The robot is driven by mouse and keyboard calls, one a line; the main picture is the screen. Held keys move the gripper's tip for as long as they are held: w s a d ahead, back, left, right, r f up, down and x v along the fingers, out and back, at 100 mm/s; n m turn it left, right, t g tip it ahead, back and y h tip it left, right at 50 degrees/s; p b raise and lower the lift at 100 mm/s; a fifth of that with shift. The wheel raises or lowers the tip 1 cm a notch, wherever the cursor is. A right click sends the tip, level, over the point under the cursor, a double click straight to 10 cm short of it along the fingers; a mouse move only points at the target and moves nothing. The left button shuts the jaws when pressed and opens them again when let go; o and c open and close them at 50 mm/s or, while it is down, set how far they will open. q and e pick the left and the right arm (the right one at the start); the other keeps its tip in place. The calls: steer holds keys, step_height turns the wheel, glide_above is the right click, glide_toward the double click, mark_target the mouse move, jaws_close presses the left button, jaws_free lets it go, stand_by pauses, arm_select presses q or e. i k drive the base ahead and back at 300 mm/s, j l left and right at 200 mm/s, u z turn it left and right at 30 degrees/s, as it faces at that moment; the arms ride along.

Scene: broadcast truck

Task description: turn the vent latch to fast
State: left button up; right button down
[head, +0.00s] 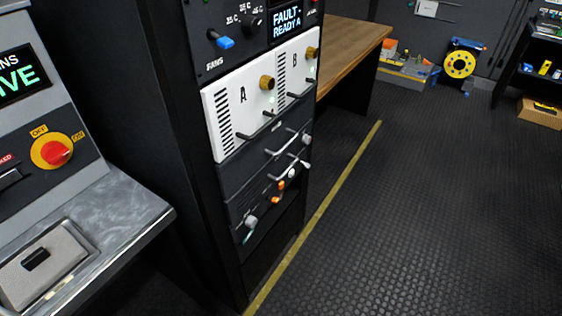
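Neither of my grippers shows in the head view. No part here carries a readable "vent latch" or "fast" label. The black rack (165,110) stands in the middle. Its white panels A (226,98) and B (301,72) have dark vent slots, and each bears a brass knob: one on A (267,83) and one on B (312,52). Above panel A is a blue switch (226,42) over the word FANS. A black knob (254,24) beside it has temperature marks around it. The display (287,22) reads FAULT and READY A.
Below the white panels are dark drawers with metal handles (282,146) and an open lower bay. At left a console has a red rotary switch (57,153) and a grey worktop (125,205). A wooden bench (345,45) stands behind. The ribbed floor (430,200) at right is clear.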

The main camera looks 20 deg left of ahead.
mark_target(307, 139)
steer(key=u, duration=0.3)
steer(key=i+l+u, duration=0.45)
steer(key=l, duration=0.15)
steer(key=l+u, duration=0.2)
steer(key=l, duration=0.15)
steer(key=i+l+u, duration=0.25)
steer(key=l, duration=0.15)
steer(key=k+j, duration=0.05)
steer(key=k, duration=0.05)
